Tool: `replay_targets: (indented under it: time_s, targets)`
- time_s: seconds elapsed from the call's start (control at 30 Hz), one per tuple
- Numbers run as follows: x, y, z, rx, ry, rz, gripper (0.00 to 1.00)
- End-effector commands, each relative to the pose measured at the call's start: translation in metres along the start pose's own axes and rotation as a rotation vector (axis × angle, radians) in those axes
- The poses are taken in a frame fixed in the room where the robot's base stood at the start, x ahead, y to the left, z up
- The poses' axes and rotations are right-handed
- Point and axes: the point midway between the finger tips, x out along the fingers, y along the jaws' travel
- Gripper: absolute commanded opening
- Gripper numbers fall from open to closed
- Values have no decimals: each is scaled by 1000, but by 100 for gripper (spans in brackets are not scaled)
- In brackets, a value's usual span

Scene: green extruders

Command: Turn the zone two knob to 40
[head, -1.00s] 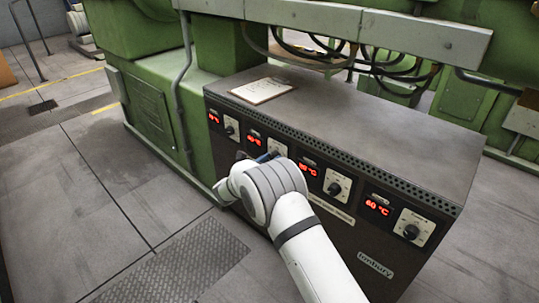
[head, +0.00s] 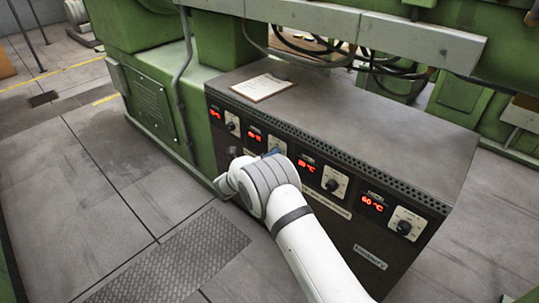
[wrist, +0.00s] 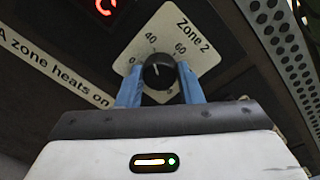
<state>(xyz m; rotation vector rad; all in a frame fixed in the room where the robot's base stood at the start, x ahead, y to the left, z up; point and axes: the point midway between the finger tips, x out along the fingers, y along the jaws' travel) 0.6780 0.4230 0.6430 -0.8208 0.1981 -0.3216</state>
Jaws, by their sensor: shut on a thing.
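The Zone 2 knob (wrist: 158,72) is round and black on a cream dial plate (wrist: 190,48) marked 0, 40 and 60 in the wrist view. My gripper (wrist: 160,80) has its two blue fingers shut on the knob, one on each side. A small pale mark shows on the knob's face near its middle, but I cannot tell exactly which number it lines up with. In the head view my white arm and wrist hide the knob. The red zone 2 display (head: 254,136) shows just left of my wrist, its digits too blurred to read surely.
The dark control cabinet (head: 340,110) carries other displays and knobs, including a zone 3 knob (head: 332,185) and the rightmost knob (head: 404,227) beside a 60 °C readout (head: 372,203). A clipboard (head: 262,87) lies on top. Open floor (head: 90,190) lies to the left.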

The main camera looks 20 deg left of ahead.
Motion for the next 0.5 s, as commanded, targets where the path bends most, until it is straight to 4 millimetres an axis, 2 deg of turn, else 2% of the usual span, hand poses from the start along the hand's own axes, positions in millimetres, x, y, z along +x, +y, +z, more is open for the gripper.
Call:
replay_targets:
  time_s: [0.47, 0.5]
  targets:
    - [-1, 1, 0, -12, 0, 2, 10]
    - [-1, 1, 0, -11, 0, 2, 36]
